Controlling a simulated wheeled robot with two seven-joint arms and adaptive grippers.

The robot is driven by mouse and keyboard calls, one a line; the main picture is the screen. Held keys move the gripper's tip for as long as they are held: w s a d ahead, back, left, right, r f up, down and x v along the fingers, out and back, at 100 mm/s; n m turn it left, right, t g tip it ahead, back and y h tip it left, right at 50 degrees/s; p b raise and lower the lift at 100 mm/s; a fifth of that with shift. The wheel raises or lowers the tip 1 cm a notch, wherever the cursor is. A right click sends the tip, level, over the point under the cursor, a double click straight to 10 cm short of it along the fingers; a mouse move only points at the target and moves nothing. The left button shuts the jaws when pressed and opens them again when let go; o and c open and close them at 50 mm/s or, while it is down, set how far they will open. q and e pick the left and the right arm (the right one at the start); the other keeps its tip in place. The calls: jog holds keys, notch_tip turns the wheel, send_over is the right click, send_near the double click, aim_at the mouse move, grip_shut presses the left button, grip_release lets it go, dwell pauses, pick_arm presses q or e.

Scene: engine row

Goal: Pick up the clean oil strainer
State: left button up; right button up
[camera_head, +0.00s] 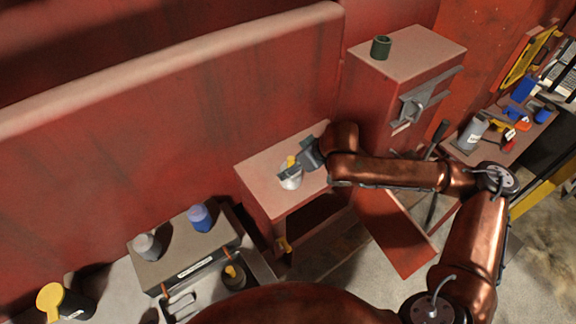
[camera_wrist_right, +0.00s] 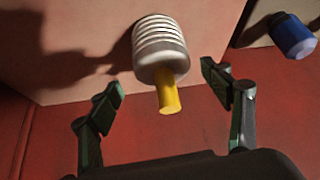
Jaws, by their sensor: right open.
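A pale, ribbed strainer with a yellow handle (camera_head: 291,176) rests on the pinkish top of a red cabinet (camera_head: 262,178). In the right wrist view the strainer (camera_wrist_right: 159,45) shows its white ribbed body, grey collar and yellow handle (camera_wrist_right: 168,96) pointing between the fingers. My right gripper (camera_head: 297,167) is at the strainer. In the wrist view its fingers (camera_wrist_right: 164,86) are spread on either side of the handle, with visible gaps and no contact. My left gripper is not in view. The head view partly hides the strainer behind my gripper.
A taller cabinet with a dark green cup (camera_head: 380,47) stands right of the strainer. The red cabinet's door (camera_head: 394,232) hangs open below my right arm. A blue-capped bottle (camera_head: 199,217) and a grey one (camera_head: 147,246) stand on a box at lower left.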

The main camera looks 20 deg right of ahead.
jog(key=shift+w+f, duration=0.25)
jog(key=shift+f, duration=0.05)
jog(key=shift+a+x, duration=0.2)
jog(key=shift+x, duration=0.8)
jog(key=shift+w+a+f, duration=0.1)
jog(key=shift+a+f, duration=0.05)
jog(key=shift+f, duration=0.15)
jog(key=x, duration=0.3)
jog(key=shift+a+f+b, duration=0.15)
jog(key=shift+f+b, duration=0.1)
jog(key=shift+b, duration=0.15)
jog(key=shift+w+a+f, duration=0.1)
jog(key=shift+w+f, duration=0.1)
jog(key=shift+f, duration=0.05)
jog(key=c, duration=0.7)
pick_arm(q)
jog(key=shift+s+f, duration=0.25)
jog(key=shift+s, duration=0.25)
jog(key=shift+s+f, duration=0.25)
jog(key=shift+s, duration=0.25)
pick_arm(e)
jog(key=c, duration=0.9)
